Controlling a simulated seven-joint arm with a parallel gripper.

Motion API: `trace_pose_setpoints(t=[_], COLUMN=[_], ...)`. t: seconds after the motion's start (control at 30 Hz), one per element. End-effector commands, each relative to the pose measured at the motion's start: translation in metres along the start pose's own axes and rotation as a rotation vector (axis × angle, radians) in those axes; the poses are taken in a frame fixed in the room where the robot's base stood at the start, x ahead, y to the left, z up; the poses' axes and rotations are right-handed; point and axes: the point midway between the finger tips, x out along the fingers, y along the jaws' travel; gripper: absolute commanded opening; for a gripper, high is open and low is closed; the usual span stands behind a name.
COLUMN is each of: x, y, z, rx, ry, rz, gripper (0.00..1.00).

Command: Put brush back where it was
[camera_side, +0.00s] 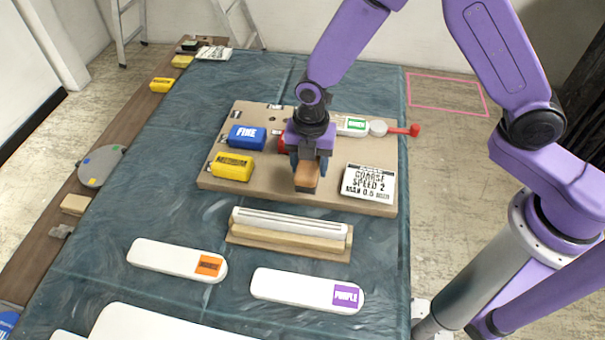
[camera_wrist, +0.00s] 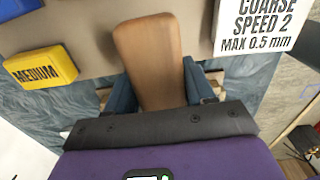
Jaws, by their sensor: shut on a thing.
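The brush (camera_side: 306,178) has a brown wooden handle and a dark lower end. My gripper (camera_side: 308,166) is shut on it above the tan board (camera_side: 270,192), between the yellow block and the white sign. I cannot tell whether the brush touches the board. In the wrist view, the brush handle (camera_wrist: 152,50) lies between the two blue fingers of my gripper (camera_wrist: 158,85), its rounded end pointing away. The bristles are hidden there.
On the board are a blue "FINE" block (camera_side: 247,137), a yellow "MEDIUM" block (camera_side: 231,166) and a white "COARSE SPEED 2" sign (camera_side: 368,184). Something red shows partly behind my gripper. A wooden rack (camera_side: 290,245) and white labelled boards (camera_side: 307,289) lie in front.

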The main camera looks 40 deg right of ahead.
Motion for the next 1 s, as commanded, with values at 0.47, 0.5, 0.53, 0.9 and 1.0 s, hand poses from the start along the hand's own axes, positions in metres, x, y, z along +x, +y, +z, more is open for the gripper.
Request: trace_pose_setpoints(t=[0.47, 0.5, 0.53, 0.9, 1.0], x=[0.041, 0.045, 0.047, 0.051, 0.054], y=[0.016, 0.016, 0.016, 0.017, 0.017], z=[0.004, 0.004, 0.004, 0.004, 0.004], rx=[-0.001, -0.001, -0.001, 0.000, 0.000], ry=[0.000, 0.000, 0.000, 0.000, 0.000], rz=[-0.003, -0.001, -0.002, 0.001, 0.001], gripper=[0.29, 0.29, 0.29, 0.29, 0.29])
